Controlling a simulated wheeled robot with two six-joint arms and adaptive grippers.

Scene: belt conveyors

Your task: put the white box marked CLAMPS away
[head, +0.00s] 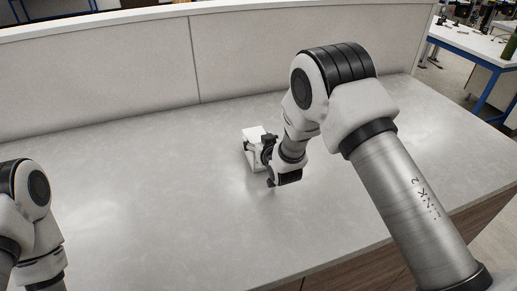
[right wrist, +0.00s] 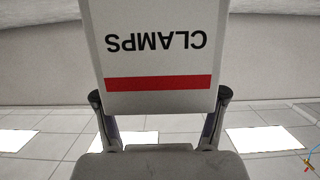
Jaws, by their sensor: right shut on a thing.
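The white box marked CLAMPS (head: 253,134) is at the middle of the grey counter, partly hidden behind my right gripper (head: 265,153). In the right wrist view the box (right wrist: 155,50) fills the upper middle, its black CLAMPS lettering upside down beside a red stripe. My right gripper (right wrist: 160,108) is shut on the box, with one finger at each side. I cannot tell whether the box touches the counter. My left arm shows at the left edge of the head view, but its gripper is out of view.
The grey counter (head: 150,200) is otherwise bare around the box. A low pale partition (head: 120,75) runs along its back edge. Another table (head: 475,45) with blue legs and several objects stands at the far right, beyond a floor gap.

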